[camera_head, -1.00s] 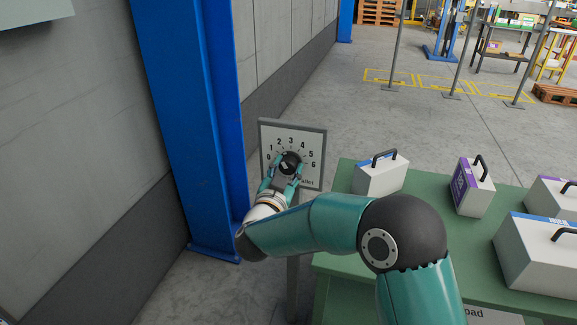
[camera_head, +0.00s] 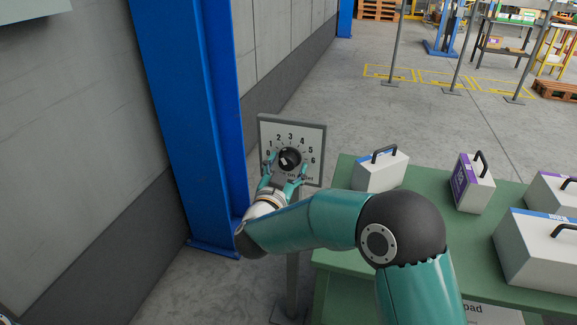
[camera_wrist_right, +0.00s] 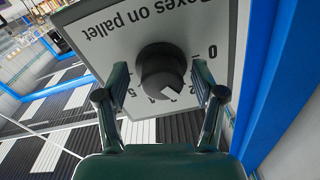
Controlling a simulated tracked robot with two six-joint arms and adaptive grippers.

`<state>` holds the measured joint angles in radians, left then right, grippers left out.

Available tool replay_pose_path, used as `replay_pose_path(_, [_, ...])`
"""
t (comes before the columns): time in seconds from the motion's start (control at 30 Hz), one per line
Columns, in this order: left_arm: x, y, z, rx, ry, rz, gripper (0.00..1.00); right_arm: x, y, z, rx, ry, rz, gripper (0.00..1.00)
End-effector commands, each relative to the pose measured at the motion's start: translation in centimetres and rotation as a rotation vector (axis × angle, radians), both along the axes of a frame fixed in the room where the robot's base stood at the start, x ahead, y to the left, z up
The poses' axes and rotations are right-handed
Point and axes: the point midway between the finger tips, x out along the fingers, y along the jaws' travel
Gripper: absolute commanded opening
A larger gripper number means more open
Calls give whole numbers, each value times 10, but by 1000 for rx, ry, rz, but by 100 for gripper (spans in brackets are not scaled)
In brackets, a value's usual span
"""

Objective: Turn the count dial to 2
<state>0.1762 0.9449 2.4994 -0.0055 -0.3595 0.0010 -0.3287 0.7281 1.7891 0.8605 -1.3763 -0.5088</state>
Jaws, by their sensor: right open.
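The count dial is a round black knob (camera_head: 290,157) with a white mark, on a pale panel (camera_head: 316,141) numbered 0 to 6 in an arc. In the right wrist view the knob (camera_wrist_right: 162,70) appears upside down with the panel; its white mark sits on the numbered side, but I cannot tell exactly which number it meets. My right gripper (camera_head: 285,171) is open just in front of the panel's lower part. In the right wrist view its fingers (camera_wrist_right: 160,78) stand either side of the knob, with gaps between, and partly cover some numbers. My left gripper is out of view.
A blue column (camera_head: 190,120) and grey wall stand left of the panel. A green table (camera_head: 330,235) on the right holds several handled boxes, the nearest a white one (camera_head: 379,176) close to the panel. Open floor lies behind.

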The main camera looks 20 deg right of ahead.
Motion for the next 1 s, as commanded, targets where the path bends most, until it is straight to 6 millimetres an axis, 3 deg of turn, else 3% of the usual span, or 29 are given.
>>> replay_pose_path(0.17, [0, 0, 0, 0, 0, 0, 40, -17, 12, 0, -2, 0, 5, 68])
replay_pose_path(0.6, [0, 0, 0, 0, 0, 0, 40, -86, 56, -4, -1, 1, 3, 68])
replay_pose_path(1.0, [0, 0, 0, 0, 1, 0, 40, -100, 63, -5, -1, 1, -1, 68])
